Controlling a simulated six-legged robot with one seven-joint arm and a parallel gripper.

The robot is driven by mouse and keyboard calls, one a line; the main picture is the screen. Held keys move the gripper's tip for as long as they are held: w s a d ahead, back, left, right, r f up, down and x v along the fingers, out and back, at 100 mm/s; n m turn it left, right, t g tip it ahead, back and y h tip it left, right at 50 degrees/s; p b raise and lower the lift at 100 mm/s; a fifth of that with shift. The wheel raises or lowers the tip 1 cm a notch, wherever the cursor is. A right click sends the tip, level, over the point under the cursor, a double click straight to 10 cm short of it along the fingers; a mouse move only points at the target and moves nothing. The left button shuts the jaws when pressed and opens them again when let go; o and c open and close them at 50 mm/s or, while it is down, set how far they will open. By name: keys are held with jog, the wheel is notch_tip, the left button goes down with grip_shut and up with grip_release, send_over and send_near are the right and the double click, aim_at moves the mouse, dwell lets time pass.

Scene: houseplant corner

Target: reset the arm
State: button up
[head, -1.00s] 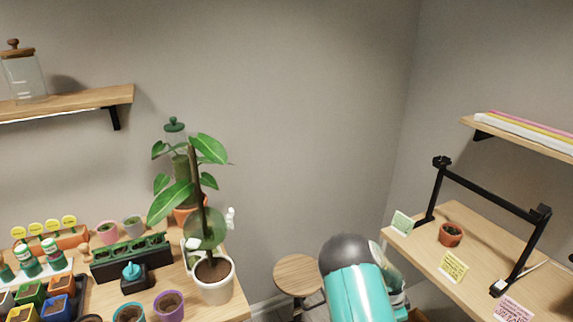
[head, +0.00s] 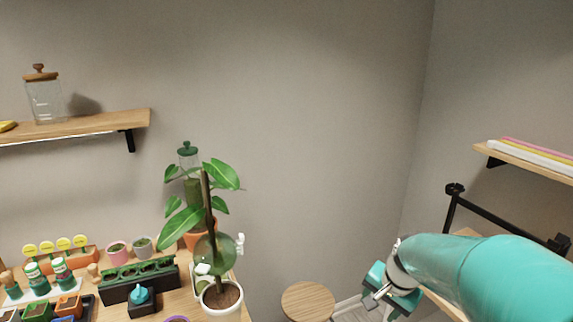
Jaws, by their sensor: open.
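My teal arm reaches in from the lower right of the head view. My gripper (head: 378,292) is at its left end, in front of the gap between the round wooden stool and the right-hand table. The jaws are small in view and seem to hold nothing. The arm hides most of the right-hand table and what stands on it.
A potted plant in a white pot (head: 222,300) stands on the left table among several small pots. A round stool (head: 308,301) is left of my gripper. A black frame (head: 495,217) stands behind my arm. A wall shelf (head: 75,126) holds a glass jar (head: 43,98).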

jog(key=s+a+r+n+t, duration=0.1)
jog(key=s+r+n, duration=0.3)
jog(key=s, duration=0.5)
jog(key=s+a+r+n+t+h, duration=0.1)
jog(key=s+a+r+n, duration=0.3)
jog(key=s, duration=0.5)
jog(key=shift+w+v, duration=0.2)
jog(key=shift+v, duration=0.85)
